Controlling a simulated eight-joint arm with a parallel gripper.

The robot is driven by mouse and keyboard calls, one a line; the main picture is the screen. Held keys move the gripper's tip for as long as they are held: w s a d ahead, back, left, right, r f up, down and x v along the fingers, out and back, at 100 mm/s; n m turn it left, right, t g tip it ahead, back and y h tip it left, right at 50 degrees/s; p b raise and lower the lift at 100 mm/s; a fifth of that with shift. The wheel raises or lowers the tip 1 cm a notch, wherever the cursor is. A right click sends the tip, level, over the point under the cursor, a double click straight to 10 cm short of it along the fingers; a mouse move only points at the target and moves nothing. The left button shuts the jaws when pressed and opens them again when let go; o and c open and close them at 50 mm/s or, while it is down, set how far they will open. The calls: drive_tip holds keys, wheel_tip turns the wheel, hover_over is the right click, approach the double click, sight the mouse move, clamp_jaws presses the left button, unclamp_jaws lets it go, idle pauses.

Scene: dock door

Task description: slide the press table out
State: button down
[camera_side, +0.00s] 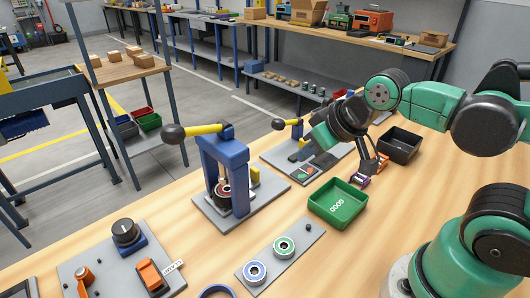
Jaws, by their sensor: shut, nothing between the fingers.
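A blue press (208,158) with a yellow lever and black ball knob (173,134) stands on a grey base plate (249,203) at the middle left. A round dark and red piece (223,191) sits low between its posts, partly hidden by the front post. I cannot clearly tell the press table from the base here. My gripper (364,176) is well to the right of this press, low behind the green GOOD tray (328,212). It is shut and appears empty.
A second blue and yellow lever device (297,127) stands on a grey plate behind. A black bin (399,146) is at right. A plate with two ringed discs (285,247) lies in front; a knob panel (117,263) is front left. Bare wood lies between them.

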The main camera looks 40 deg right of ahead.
drive_tip(key=c, duration=1.1)
unclamp_jaws()
drive_tip(key=o, duration=0.3)
drive_tip(key=shift+w+r, duration=0.2)
drive_tip(key=shift+w, duration=0.1)
drive_tip(key=g, duration=0.7)
hover_over(255, 169)
wheel_tip(255, 169, down, 6)
drive_tip(key=shift+s+r, duration=0.15)
drive_tip(key=shift+r, duration=0.1)
drive_tip(key=shift+w+f, duration=0.2)
drive_tip(key=shift+f, duration=3)
clamp_jaws()
